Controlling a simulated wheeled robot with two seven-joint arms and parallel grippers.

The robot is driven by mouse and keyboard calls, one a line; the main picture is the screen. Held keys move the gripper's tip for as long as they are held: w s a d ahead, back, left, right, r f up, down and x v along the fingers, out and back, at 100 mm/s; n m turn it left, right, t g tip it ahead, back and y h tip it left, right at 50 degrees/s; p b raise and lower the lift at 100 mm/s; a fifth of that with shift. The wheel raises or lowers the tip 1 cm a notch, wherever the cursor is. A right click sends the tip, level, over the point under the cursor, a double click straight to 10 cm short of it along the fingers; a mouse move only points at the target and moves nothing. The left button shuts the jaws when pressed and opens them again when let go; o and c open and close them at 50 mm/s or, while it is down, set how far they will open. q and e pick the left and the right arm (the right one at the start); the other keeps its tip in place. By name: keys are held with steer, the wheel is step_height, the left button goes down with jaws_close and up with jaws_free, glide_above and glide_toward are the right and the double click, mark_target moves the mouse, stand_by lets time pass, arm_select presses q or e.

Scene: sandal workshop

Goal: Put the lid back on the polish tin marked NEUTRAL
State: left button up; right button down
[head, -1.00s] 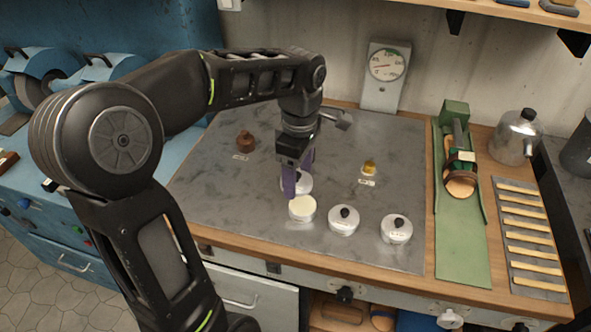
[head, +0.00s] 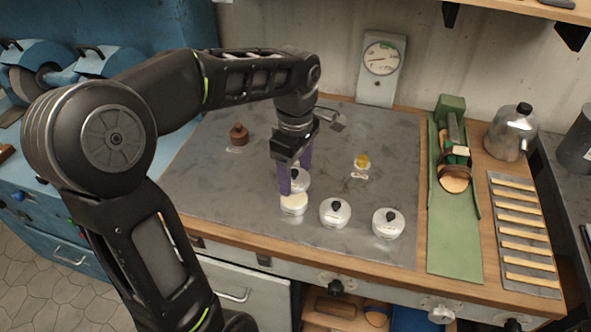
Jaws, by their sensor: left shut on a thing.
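My left gripper (head: 295,178) is shut on a silver lid (head: 299,184), one purple finger on each side of it. The lid is just behind and slightly above an open tin (head: 293,205) with pale cream polish. I cannot tell whether the lid touches the tin's rim. Two closed tins with black knobs stand to the right, a middle tin (head: 335,214) and a right tin (head: 388,224). The markings on the tins are too small to read. My right gripper is not in view.
A dial gauge (head: 381,63) stands by the wall. A green stand (head: 455,235) with a sandal and a slatted rack (head: 524,240) are at the right.

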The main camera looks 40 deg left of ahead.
mark_target(296, 199)
arm_select(q)
steer(key=shift+f+b, duration=1.75)
steer(key=shift+f, duration=0.85)
steer(key=shift+f+b, duration=0.15)
steer(key=shift+b, duration=0.15)
stand_by(0.4)
steer(key=o, duration=1.4)
steer(key=shift+o, duration=0.8)
steer(key=shift+r+p, duration=2.65)
steer(key=shift+r, duration=0.9)
steer(key=shift+c, duration=0.3)
